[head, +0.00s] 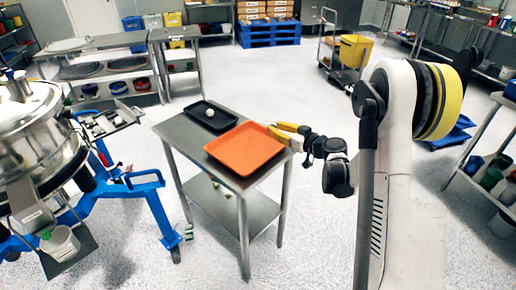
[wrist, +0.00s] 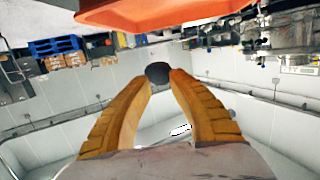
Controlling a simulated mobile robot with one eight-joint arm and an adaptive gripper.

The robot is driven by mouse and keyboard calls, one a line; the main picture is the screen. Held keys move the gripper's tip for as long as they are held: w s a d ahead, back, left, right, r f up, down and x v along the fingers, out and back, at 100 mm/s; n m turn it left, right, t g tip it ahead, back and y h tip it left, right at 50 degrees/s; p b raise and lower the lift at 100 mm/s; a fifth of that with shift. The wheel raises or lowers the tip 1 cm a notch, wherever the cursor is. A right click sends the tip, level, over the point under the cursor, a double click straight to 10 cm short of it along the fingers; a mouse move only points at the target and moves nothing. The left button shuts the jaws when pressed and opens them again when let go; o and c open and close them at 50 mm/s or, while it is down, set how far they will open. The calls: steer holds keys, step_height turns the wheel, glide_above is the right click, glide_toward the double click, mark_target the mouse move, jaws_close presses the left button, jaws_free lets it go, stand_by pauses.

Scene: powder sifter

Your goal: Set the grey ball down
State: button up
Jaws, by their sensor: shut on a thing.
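In the wrist view, my gripper (wrist: 160,80) has its two yellow fingers closed on the grey ball (wrist: 158,72), which looks dark and shows between the fingertips. In the head view, my gripper (head: 284,132) is at the right edge of the orange tray (head: 244,160), on the steel table. I cannot make out the ball there. The orange tray also shows at the top of the wrist view (wrist: 150,14), apart from the ball in the picture. The gap in height between ball and tray is not clear.
A black tray (head: 196,118) with a small pale ball (head: 210,112) lies beside the orange tray on the steel table (head: 180,128). A sifter (head: 40,130) on a blue frame (head: 140,188) stands to the left.

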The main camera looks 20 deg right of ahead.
steer(key=b, duration=0.3)
glide_above(250, 152)
step_height(250, 152, down, 6)
step_height(250, 152, down, 4)
steer(key=b, duration=0.2)
steer(key=shift+d+f+b, duration=0.1)
steer(key=shift+b, duration=0.3)
steer(key=o, duration=0.9)
